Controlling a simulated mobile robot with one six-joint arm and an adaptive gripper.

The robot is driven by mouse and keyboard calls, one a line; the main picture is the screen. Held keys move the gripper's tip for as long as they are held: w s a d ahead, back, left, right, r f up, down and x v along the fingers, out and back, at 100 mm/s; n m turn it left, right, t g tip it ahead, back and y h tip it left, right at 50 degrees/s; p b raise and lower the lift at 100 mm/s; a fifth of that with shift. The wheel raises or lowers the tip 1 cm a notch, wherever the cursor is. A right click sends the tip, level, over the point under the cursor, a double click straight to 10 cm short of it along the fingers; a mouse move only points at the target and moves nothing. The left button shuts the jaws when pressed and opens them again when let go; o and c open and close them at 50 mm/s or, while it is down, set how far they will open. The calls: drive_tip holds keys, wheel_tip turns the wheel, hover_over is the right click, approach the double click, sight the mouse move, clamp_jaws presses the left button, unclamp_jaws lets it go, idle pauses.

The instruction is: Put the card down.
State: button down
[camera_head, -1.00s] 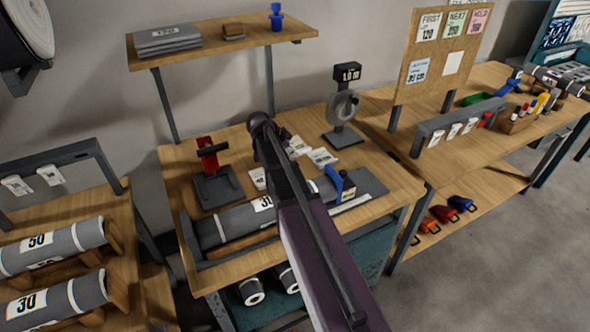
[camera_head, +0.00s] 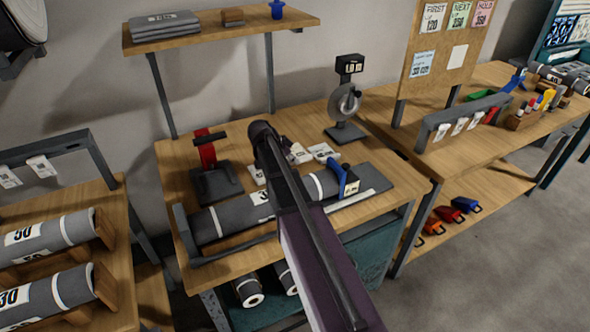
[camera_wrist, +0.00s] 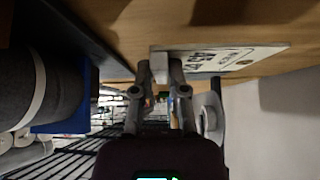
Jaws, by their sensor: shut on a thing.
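In the wrist view my gripper (camera_wrist: 160,72) is shut on the near edge of a white card (camera_wrist: 225,59) with dark print. The card lies close along the wooden bench top (camera_wrist: 130,25); I cannot tell whether it touches. In the head view my arm hides the gripper. White cards lie on the middle bench (camera_head: 375,155) beside my arm, one at the left (camera_head: 257,174) and another at the right (camera_head: 323,151). I cannot tell which of the cards there is the held one.
A grey roll (camera_head: 235,217) lies along the bench front, with a blue tool (camera_head: 344,180) at its right. A red-handled press (camera_head: 210,165) stands left and a dial stand (camera_head: 347,105) behind. The bench's right front is partly free.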

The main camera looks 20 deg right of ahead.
drive_tip(key=shift+f+b, duration=1.85)
drive_tip(key=shift+b, duration=0.05)
drive_tip(key=shift+f, duration=0.1)
drive_tip(key=c, duration=0.7)
unclamp_jaws()
drive_tip(key=shift+o, duration=0.2)
drive_tip(key=shift+r, duration=0.2)
drive_tip(key=p+v, duration=0.3)
drive_tip(key=v, duration=0.1)
drive_tip(key=shift+r+p, duration=0.2)
drive_tip(key=shift+p, duration=0.2)
drive_tip(key=shift+p+v, duration=1.15)
drive_tip(key=shift+v, duration=0.35)
drive_tip(key=shift+a, duration=0.2)
